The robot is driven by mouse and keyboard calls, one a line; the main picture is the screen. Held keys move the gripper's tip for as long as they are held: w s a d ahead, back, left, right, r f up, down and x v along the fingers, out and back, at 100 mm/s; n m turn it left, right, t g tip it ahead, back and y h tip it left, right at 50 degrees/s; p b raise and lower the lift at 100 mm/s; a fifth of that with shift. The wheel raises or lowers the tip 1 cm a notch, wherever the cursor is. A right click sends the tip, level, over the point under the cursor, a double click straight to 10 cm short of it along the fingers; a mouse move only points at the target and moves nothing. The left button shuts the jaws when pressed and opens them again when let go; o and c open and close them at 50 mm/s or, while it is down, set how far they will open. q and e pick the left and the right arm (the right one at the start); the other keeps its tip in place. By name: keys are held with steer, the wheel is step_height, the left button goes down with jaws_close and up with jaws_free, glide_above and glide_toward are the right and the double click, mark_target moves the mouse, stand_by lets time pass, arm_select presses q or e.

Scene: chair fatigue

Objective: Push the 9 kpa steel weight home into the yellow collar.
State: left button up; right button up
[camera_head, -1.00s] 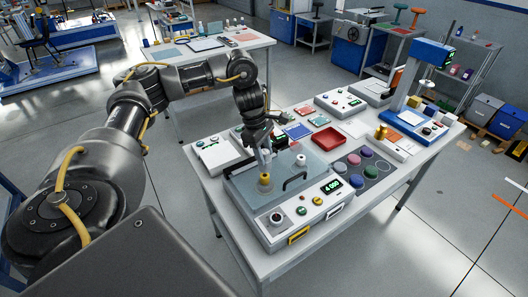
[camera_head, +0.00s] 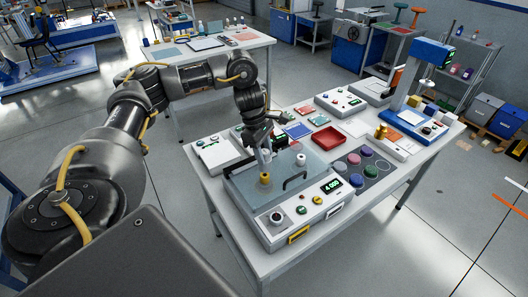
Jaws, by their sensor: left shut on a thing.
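The yellow collar (camera_head: 265,178) stands on the clear-covered top of the white test machine (camera_head: 285,235). My left gripper (camera_head: 263,155) is right above the collar, pointing down, shut on the slim steel weight (camera_head: 265,167). The weight's lower end is at the collar's mouth; how deep it sits in the collar I cannot tell. Most of the weight is hidden by the fingers. A white collar (camera_head: 301,160) stands to the right on the same top. My right gripper is not in view.
A black handle (camera_head: 295,178) stands on the machine cover right of the collar. The machine's front has a green display (camera_head: 332,186) and knobs. Coloured discs (camera_head: 357,180) lie to the right, a red tray (camera_head: 328,139) behind. A blue press (camera_head: 425,80) stands at the far right.

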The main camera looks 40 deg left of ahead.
arm_select(q)
steer(key=shift+f+b, duration=1.3)
steer(key=shift+f, duration=0.35)
steer(key=o, duration=1)
steer(key=shift+s, duration=0.1)
steer(key=p+v, duration=0.1)
steer(key=v, duration=1)
steer(key=shift+f, duration=0.1)
